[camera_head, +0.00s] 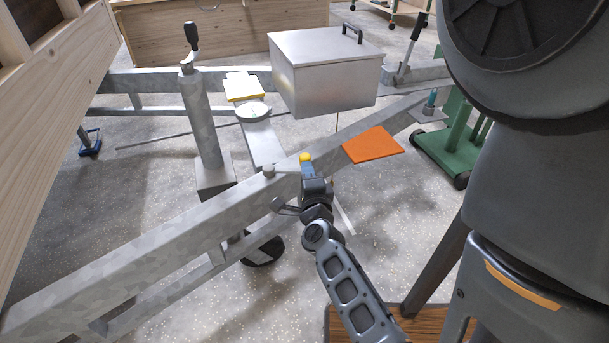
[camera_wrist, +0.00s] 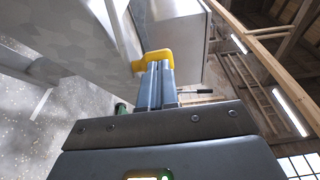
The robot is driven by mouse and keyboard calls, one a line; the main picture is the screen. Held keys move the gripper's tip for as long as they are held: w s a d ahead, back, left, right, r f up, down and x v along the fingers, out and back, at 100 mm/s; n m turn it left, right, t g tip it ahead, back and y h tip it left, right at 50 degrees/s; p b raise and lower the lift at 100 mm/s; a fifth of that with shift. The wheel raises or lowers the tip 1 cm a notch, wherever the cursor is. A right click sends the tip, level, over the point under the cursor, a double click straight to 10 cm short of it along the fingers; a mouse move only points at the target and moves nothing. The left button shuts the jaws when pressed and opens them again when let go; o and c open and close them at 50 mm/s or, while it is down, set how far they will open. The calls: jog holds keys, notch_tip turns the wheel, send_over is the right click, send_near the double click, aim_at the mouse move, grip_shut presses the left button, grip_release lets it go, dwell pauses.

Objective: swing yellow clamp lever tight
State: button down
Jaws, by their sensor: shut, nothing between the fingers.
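The yellow clamp lever end (camera_head: 306,157) shows as a small rounded knob at the side of the grey trailer beam, right of a grey pivot (camera_head: 268,171). In the wrist view the yellow lever (camera_wrist: 155,60) is a thick curved piece right at my fingertips. My gripper (camera_head: 308,170) is shut and empty, just below the yellow end in the head view. In the wrist view my gripper (camera_wrist: 157,72) has its two fingers together, with their tips against or very close to the yellow piece. Whether they touch is not clear. The rest of the lever is mostly hidden.
The grey beam (camera_head: 130,255) runs diagonally beside my arm. A jockey post (camera_head: 203,125) with a black handle stands left. A metal box (camera_head: 325,80), an orange plate (camera_head: 373,145) and a green wheeled stand (camera_head: 450,140) lie beyond. Wooden panels edge the left.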

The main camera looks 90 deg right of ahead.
jog(key=shift+t, duration=0.3)
jog(key=shift+s+d, duration=0.25)
jog(key=shift+d, duration=0.95)
jog(key=shift+s+d, duration=0.2)
jog(key=shift+d, duration=1)
jog(key=shift+d+r, duration=0.1)
jog(key=shift+s, duration=0.1)
